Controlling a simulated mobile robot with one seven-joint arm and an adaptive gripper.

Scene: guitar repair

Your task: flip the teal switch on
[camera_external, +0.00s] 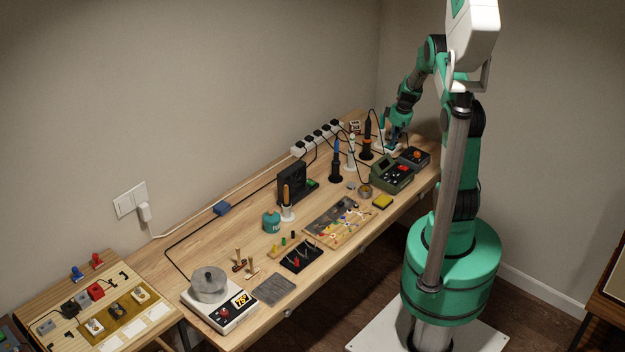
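My arm reaches to the far right end of the workbench (200,252). My gripper (391,140) is low over a small pale device (381,147) there. The gripper covers most of this device, and whether they touch is too small to tell. I cannot make out a teal switch for certain; it may be hidden behind or under my gripper. The gap between the fingers is not clear, so I cannot tell if they are open or shut.
A green box (381,181) with a red part and a dark box (424,161) with an orange knob stand nearby. A power strip (317,137) runs along the wall, with cables around.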

